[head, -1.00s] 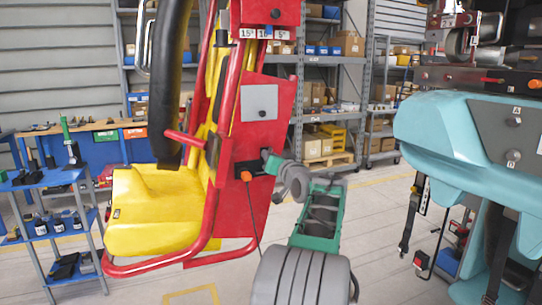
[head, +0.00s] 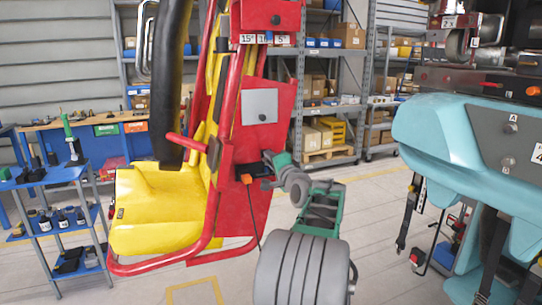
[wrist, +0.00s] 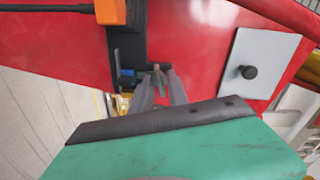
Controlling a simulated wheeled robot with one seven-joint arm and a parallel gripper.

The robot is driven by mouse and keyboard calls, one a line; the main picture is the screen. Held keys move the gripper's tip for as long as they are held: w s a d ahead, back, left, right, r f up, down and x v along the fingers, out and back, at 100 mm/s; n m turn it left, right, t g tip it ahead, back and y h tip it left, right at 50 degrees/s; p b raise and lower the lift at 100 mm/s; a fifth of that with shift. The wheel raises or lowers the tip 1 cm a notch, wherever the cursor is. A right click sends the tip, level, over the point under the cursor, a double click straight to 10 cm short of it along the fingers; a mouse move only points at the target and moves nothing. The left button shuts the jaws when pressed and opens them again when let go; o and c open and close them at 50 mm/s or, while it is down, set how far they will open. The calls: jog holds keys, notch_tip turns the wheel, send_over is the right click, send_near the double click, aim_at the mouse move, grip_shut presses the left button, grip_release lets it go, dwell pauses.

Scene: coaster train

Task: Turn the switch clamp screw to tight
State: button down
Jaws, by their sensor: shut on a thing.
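An orange switch (head: 246,179) sits on a black bracket at the lower part of the red side panel (head: 285,100) of the yellow seat. In the wrist view the orange switch (wrist: 110,10) is at the top, beside the black bracket (wrist: 127,45). My gripper (wrist: 158,88) reaches up to the bracket's lower end, its two grey fingers close together on a small grey piece that looks like the clamp screw (wrist: 157,70). The fingers hide most of it, so its turn position cannot be read. In the head view my gripper (head: 267,172) is at the panel, right of the switch.
A grey plate with a black knob (wrist: 250,72) is on the panel to the right in the wrist view. A black cable (head: 263,220) hangs below the switch. Red tube rails (head: 214,200) run left of the panel. A teal seat (head: 440,130) stands at the right.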

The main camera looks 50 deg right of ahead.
jog(key=shift+r+m+p, duration=0.1)
jog(key=shift+m+p, duration=0.35)
jog(key=shift+m, duration=0.35)
jog(key=c, duration=1.3)
grip_release()
jog(key=shift+s, duration=0.1)
jog(key=b+v, duration=0.1)
jog(key=v, duration=0.6)
jog(key=shift+s+a, duration=0.15)
jog(key=shift+s, duration=0.15)
